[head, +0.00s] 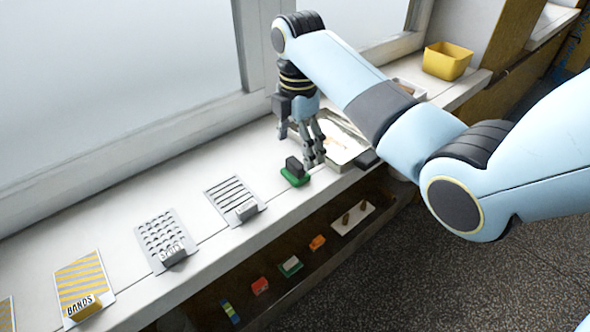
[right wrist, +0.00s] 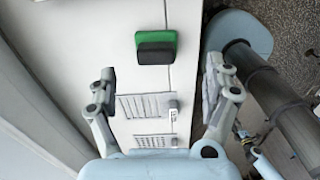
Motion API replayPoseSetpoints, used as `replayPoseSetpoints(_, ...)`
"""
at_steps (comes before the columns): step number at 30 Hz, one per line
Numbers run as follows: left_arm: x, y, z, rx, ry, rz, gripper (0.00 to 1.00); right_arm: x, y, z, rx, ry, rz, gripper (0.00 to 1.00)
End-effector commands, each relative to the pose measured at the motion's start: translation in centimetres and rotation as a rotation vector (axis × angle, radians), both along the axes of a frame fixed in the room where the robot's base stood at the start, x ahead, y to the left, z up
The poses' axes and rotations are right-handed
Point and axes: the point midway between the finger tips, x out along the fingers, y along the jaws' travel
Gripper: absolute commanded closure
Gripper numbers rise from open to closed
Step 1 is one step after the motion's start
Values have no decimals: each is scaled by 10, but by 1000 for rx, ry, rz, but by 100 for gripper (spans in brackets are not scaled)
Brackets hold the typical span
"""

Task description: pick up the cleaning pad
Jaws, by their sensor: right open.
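The cleaning pad (head: 296,178), a green base with a dark block on top, lies on the white ledge near its front edge. In the right wrist view the pad (right wrist: 156,40) is at the top middle, beyond the fingertips and roughly between their lines. My right gripper (head: 304,150) hangs fingers-down over the ledge, just behind and to the right of the pad in the head view. Its fingers (right wrist: 160,75) are spread apart with nothing between them in the right wrist view. I cannot see contact with the pad. My left gripper is not in view.
A shallow tray (head: 345,148) stands just right of the gripper. Striped and patterned cards, one a BANDS card (head: 84,280), lie along the ledge to the left. A yellow bin (head: 447,62) stands at the far right. A lower shelf (head: 280,285) holds several small items.

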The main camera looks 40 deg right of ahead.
Motion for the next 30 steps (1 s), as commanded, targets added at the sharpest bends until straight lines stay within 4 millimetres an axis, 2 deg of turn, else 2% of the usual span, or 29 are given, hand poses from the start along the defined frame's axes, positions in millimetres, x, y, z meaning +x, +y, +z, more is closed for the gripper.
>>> replayPoseSetpoints(7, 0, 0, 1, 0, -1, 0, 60, 2, 1, -24, 1, 2, -1, 15)
replayPoseSetpoints(12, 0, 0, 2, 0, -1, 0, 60, 5, 2, -52, 0, 2, -1, 15)
replayPoseSetpoints(15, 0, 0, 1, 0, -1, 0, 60, 5, 2, -62, -1, 0, -1, 15)
replayPoseSetpoints(23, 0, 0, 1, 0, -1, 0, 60, 5, 2, -65, -1, -1, -1, 15)
replayPoseSetpoints(30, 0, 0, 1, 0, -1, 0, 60, 5, 2, -65, -1, -1, -1, 45)
